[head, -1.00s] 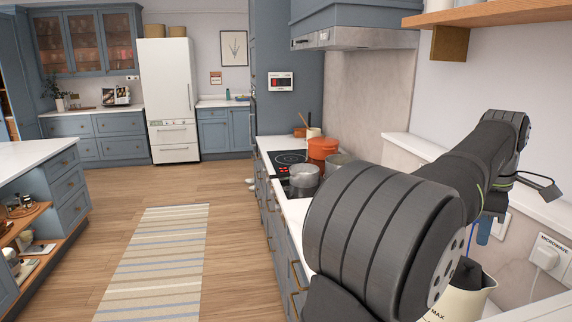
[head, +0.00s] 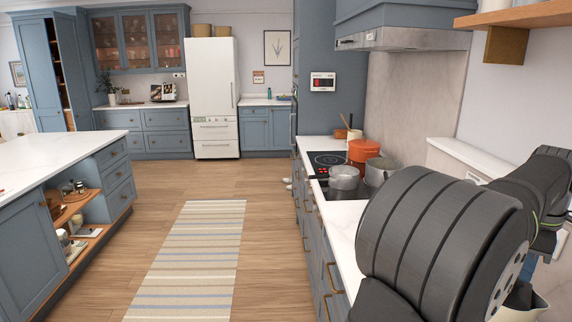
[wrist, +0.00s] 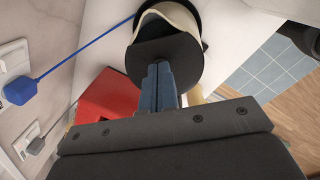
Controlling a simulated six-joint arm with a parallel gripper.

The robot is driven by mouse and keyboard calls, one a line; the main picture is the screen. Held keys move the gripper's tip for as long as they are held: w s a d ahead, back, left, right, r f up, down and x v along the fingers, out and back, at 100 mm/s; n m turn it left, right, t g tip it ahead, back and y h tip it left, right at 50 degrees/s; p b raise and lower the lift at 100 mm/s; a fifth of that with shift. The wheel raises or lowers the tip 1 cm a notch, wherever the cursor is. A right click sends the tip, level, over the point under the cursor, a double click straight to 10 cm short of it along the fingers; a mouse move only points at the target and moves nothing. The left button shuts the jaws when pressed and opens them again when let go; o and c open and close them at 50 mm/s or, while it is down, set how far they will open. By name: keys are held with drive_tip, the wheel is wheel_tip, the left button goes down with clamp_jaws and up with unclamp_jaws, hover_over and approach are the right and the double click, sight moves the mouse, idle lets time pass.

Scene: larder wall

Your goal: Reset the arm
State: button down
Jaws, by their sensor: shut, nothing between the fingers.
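My gripper (wrist: 160,75) shows in the wrist view as two narrow blue-grey fingers pressed together and empty. A cream kettle (wrist: 170,12) with a black part stands just beyond the fingertips, overlapped by them in the picture; I cannot tell whether they touch. Part of the kettle (head: 519,301) shows below my arm there.
In the wrist view a red object (wrist: 105,95) lies beside the fingers, and a blue plug (wrist: 17,91) with its cord sits at the wall. In the head view an orange pot (head: 362,150) and a steel pot (head: 343,177) stand by the hob. The floor over the striped rug (head: 190,260) is clear.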

wheel_tip(320, 180, up, 13)
wheel_tip(320, 180, down, 13)
drive_tip(key=shift+f, duration=0.2)
drive_tip(key=shift+w+a, duration=0.15)
drive_tip(key=shift+w, duration=0.05)
drive_tip(key=shift+w+a+r, duration=0.3)
drive_tip(key=shift+w+r, duration=0.05)
drive_tip(key=g+h, duration=0.1)
drive_tip(key=w+a+r+g+h, duration=0.1)
drive_tip(key=shift+w+a+r+g+h, duration=0.25)
drive_tip(key=shift+r+g+h, duration=0.05)
drive_tip(key=shift+g+h, duration=0.1)
drive_tip(key=shift+w+a+r+g+h, duration=0.25)
drive_tip(key=shift+w+a+g+h, duration=0.2)
drive_tip(key=shift+g+h, duration=0.1)
drive_tip(key=shift+w+a+r+g+h, duration=0.2)
drive_tip(key=shift+w+a+g+h, duration=0.25)
drive_tip(key=shift+g+h, duration=0.1)
drive_tip(key=shift+w+a+f+n+g+h, duration=0.1)
drive_tip(key=shift+w+a+f+g+h, duration=0.05)
drive_tip(key=shift+w+a+g+h, duration=0.75)
drive_tip(key=shift+w+a+f+n+g+h, duration=0.1)
drive_tip(key=shift+w+a+f+g+h, duration=0.1)
drive_tip(key=shift+w+a+g+h, duration=0.65)
drive_tip(key=shift+w+a+f+n+g+h, duration=0.15)
drive_tip(key=shift+w+a+g+h, duration=0.4)
drive_tip(key=shift+g+h, duration=0.6)
